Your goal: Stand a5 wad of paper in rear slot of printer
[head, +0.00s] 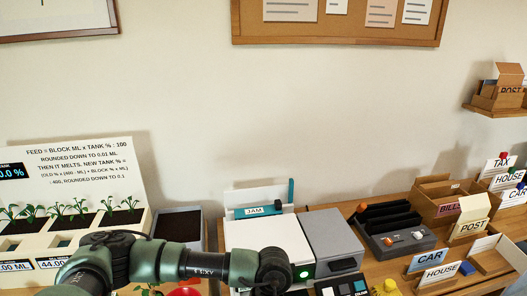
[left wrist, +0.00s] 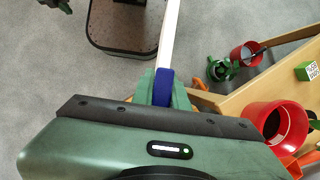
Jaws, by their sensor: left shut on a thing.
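My left gripper (left wrist: 165,90) shows in the left wrist view, its green fingers shut on a thin white strip (left wrist: 170,32) with a blue lower end (left wrist: 163,88). The strip is seen edge-on and points away over the grey floor; I cannot tell for sure that it is the A5 wad. In the head view my left arm crosses the bottom, and its gripper is not seen there. A white machine (head: 258,238), which looks like the printer, stands on the desk, with a raised white back panel and a JAM label (head: 261,210). Its rear slot is not clearly seen. My right gripper is not in view.
A grey unit (head: 334,240) adjoins the white machine on the right. Further right are a black slotted device (head: 392,222) and several labelled boxes. A planter (head: 20,225) with seedlings stands left. The left wrist view shows a red pot (left wrist: 276,122) on a wooden top.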

